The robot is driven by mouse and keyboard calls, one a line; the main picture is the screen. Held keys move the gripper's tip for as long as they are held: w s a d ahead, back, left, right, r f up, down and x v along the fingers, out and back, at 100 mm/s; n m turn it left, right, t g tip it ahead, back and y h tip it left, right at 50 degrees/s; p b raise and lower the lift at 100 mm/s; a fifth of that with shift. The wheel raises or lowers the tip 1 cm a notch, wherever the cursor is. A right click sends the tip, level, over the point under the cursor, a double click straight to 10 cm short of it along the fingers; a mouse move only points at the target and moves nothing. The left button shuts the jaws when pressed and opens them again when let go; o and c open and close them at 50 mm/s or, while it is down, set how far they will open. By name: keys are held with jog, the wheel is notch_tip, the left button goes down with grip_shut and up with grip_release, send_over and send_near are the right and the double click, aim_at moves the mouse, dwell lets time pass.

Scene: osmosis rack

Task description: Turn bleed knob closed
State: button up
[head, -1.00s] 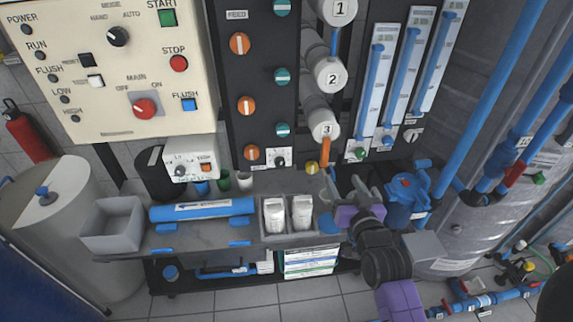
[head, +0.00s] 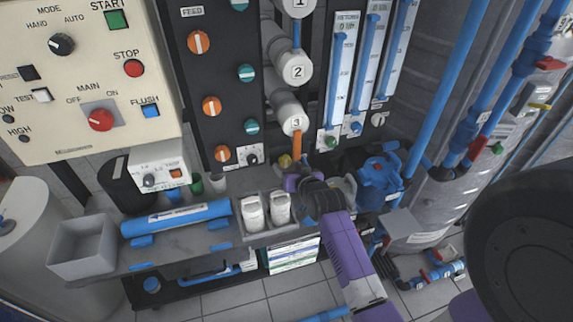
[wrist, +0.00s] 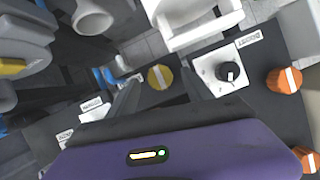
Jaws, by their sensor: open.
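A round yellow knob (wrist: 160,77) with a pale bar across it shows in the wrist view, on the dark panel. In the head view the yellow knob (head: 284,161) is small and partly hidden behind my gripper, below the orange pipe. I cannot read a bleed label on it. My gripper (head: 291,176) is open and just in front of the lower panel, close below the yellow knob. I cannot see it touching the knob.
A black knob on a white plate (wrist: 229,72) and orange knobs (wrist: 284,80) sit to the yellow knob's right in the wrist view. A blue pump (head: 380,178) stands right of my gripper.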

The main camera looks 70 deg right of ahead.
jog(key=shift+x, duration=1.2)
grip_shut()
jog(key=m+t+b, duration=0.1)
jog(key=b, duration=0.1)
jog(key=m+t+y+b, duration=0.1)
jog(key=m, duration=0.1)
jog(key=shift+s+f+b, duration=0.1)
jog(key=shift+f+b, duration=0.15)
jog(key=shift+b, duration=0.15)
jog(key=shift+r+m+t+b, duration=0.15)
jog(key=shift+m+t+b, duration=0.35)
jog(key=shift+m+b, duration=0.7)
jog(key=shift+y, duration=0.3)
jog(key=shift+d, duration=0.1)
